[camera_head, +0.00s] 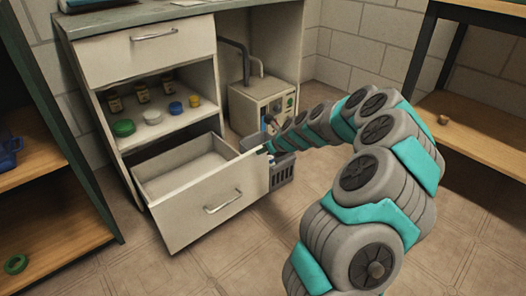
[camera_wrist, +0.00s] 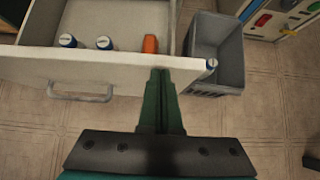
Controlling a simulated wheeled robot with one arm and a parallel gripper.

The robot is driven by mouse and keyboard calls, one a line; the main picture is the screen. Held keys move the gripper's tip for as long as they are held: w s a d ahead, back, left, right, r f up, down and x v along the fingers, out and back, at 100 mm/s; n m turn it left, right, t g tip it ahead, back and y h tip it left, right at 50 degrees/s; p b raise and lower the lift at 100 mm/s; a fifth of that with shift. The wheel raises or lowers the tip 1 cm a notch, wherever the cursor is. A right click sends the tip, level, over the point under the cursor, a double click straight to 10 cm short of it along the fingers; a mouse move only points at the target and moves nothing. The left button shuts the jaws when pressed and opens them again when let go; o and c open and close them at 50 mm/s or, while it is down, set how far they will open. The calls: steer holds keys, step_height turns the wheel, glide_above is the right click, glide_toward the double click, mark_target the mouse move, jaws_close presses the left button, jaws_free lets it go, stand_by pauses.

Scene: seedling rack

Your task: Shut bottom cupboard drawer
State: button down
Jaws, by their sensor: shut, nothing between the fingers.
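The bottom drawer (camera_head: 210,203) of the white cupboard is pulled well out, with a bar handle (camera_head: 222,203) on its front. My gripper (camera_head: 262,148) is at the drawer front's right end. In the wrist view, the shut fingers (camera_wrist: 161,75) lie over the outer side of the drawer front (camera_wrist: 125,68), right of the handle (camera_wrist: 80,95). Their tips overlap its upper edge; I cannot tell whether they touch. Blue-and-white capped items (camera_wrist: 104,43) and an orange item (camera_wrist: 150,44) show just behind the front.
A grey crate (camera_wrist: 213,45) stands right of the drawer. A machine (camera_head: 262,105) is in the open bay behind it. The top drawer (camera_head: 150,47) is shut. Shelving units stand left (camera_head: 60,240) and right (camera_head: 480,130). Floor before the drawer is clear.

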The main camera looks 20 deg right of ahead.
steer(key=w+a+p, duration=0.4)
steer(key=w+p, duration=0.3)
steer(key=w, duration=0.5)
steer(key=w+a+p, duration=0.4)
steer(key=w+p, duration=0.2)
steer(key=w, duration=0.7)
steer(key=shift+w+p, duration=0.2)
steer(key=shift+p, duration=0.2)
steer(key=shift+a, duration=0.1)
